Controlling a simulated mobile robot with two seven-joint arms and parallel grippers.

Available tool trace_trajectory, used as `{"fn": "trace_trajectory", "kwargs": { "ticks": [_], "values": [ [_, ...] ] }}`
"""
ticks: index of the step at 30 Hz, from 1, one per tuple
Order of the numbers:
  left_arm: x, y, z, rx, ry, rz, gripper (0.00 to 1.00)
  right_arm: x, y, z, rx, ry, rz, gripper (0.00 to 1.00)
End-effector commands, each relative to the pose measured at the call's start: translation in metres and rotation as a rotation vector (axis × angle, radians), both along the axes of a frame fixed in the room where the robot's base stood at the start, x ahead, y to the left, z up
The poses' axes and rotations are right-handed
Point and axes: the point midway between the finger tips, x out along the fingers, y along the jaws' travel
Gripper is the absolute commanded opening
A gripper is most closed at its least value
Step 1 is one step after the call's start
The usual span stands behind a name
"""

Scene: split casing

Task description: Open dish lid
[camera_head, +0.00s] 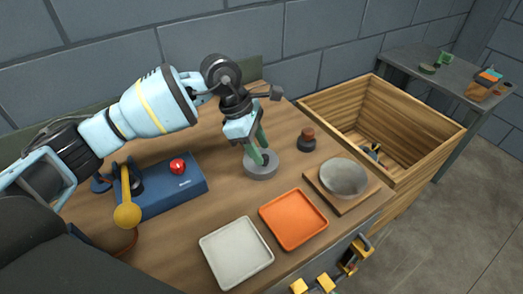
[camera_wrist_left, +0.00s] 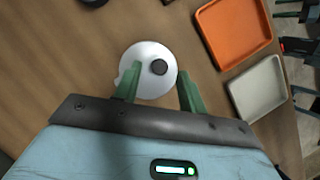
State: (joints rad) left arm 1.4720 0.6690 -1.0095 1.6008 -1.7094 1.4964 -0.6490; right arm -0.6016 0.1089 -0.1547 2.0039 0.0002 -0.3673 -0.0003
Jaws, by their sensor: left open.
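A round, pale grey dish (camera_head: 262,173) stands upright on the wooden worktop, and its top carries a small dark knob. In the left wrist view the dish (camera_wrist_left: 146,52) looks like a white disc, with the dark knob (camera_wrist_left: 159,67) right of its middle. My left gripper (camera_head: 261,156) reaches down over the dish with its green fingers apart. In the left wrist view the gripper's fingers (camera_wrist_left: 158,72) lie on either side of the knob, with a gap. I cannot tell whether the fingertips touch the dish top. My right gripper is not in view.
An orange tray (camera_head: 293,219) and a white tray (camera_head: 236,254) lie in front. A blue box (camera_head: 180,185) with a red button is left. A wooden crate (camera_head: 415,165) stands beyond.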

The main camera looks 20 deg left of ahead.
Motion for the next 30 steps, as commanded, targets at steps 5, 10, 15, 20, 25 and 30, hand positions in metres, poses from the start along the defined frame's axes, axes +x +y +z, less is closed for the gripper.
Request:
{"fn": "trace_trajectory", "kwargs": {
  "ticks": [5,10,15,20,25,30],
  "values": [
    [0.001,-0.006,-0.015,0.001,0.0,0.0,0.41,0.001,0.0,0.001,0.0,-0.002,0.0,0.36],
    [0.001,-0.008,-0.019,0.001,0.0,-0.001,0.41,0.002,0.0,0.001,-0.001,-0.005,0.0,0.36],
    [0.001,-0.007,-0.019,0.001,0.0,-0.001,0.41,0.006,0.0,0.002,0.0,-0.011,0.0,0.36],
    [0.001,-0.007,-0.018,0.001,0.0,-0.001,0.2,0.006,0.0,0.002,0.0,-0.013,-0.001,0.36],
    [0.001,-0.007,-0.018,0.001,0.0,-0.001,0.0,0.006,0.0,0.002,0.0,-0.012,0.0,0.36],
    [0.001,-0.007,-0.018,0.001,0.0,-0.001,0.0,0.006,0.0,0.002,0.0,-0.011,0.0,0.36]
  ]
}}
